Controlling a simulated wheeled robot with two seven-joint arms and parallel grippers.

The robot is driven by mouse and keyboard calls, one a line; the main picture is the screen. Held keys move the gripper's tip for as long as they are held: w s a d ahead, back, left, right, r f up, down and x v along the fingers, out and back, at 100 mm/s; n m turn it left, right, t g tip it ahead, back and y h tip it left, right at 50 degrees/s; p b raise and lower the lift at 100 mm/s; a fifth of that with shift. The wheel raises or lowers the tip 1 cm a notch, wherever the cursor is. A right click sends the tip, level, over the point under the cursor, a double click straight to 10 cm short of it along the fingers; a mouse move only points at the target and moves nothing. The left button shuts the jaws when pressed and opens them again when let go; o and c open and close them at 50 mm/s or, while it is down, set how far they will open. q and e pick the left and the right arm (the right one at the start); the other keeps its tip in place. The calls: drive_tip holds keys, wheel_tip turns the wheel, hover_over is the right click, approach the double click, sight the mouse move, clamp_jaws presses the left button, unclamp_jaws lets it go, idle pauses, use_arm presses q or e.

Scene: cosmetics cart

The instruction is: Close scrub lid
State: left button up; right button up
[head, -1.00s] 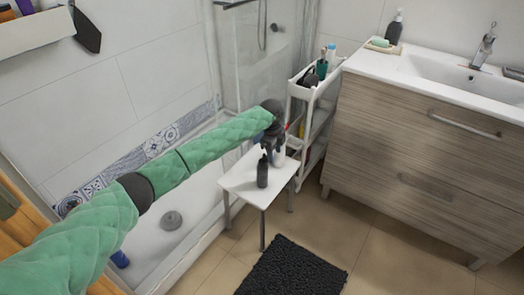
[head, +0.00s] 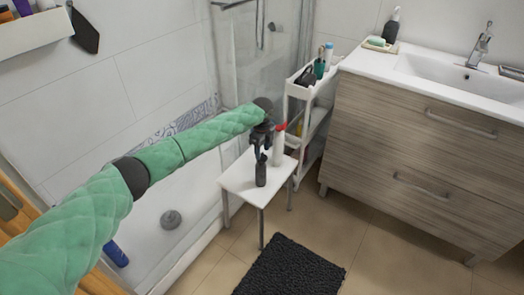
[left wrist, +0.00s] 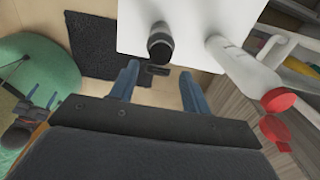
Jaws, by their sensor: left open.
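A white bottle with a red top (head: 278,143) stands on a small white stool (head: 240,181). In the left wrist view this bottle (left wrist: 237,66) is at the right; a red cap piece (left wrist: 272,128) sticks out beside its red top, like a lid swung open. A dark bottle (head: 261,174) stands on the stool in front of it, also in the left wrist view (left wrist: 160,45). My left gripper (head: 264,147) is open and empty above the stool, close to both bottles; its fingers (left wrist: 158,86) are apart. A dark part with bluish fingers (left wrist: 35,108), perhaps my right gripper, shows at the left.
A white cart (head: 299,88) with toiletries stands behind the stool, next to the wooden sink cabinet (head: 420,130). The shower glass (head: 265,80) is behind. A black mat (head: 290,268) lies on the floor in front. The stool's left part is clear.

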use_arm(q)
drive_tip(key=shift+f, duration=0.4)
use_arm(e)
drive_tip(key=shift+w+r, duration=0.1)
drive_tip(key=shift+r, duration=0.1)
use_arm(q)
drive_tip(key=shift+c, duration=0.5)
drive_tip(key=c, duration=0.8)
use_arm(e)
drive_tip(key=shift+f, duration=0.1)
